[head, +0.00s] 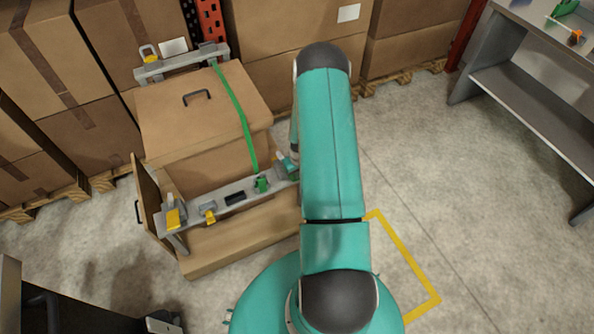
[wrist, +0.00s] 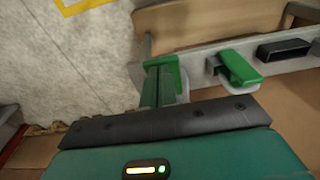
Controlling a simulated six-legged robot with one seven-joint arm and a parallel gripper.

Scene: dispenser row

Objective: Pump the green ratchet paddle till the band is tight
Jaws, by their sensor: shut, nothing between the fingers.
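The green ratchet paddle (head: 262,183) sits on the grey front rail, at the lower end of the green band (head: 236,110). The band runs across the box lid from the back rail. In the wrist view the paddle (wrist: 240,68) sticks out from its pale mount, right of my fingers. My gripper (wrist: 161,70) is shut and empty, with a small gap in the picture between it and the paddle. In the head view my gripper (head: 287,166) is just right of the paddle, partly hidden by my arm. Contact with the rail cannot be told.
The rail also holds a black block (head: 235,198) and yellow fittings (head: 208,211). The lidded box (head: 200,105) has a handle on top. Stacked cartons (head: 290,30) stand behind. A metal bench (head: 530,100) stands at right, with clear floor before it.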

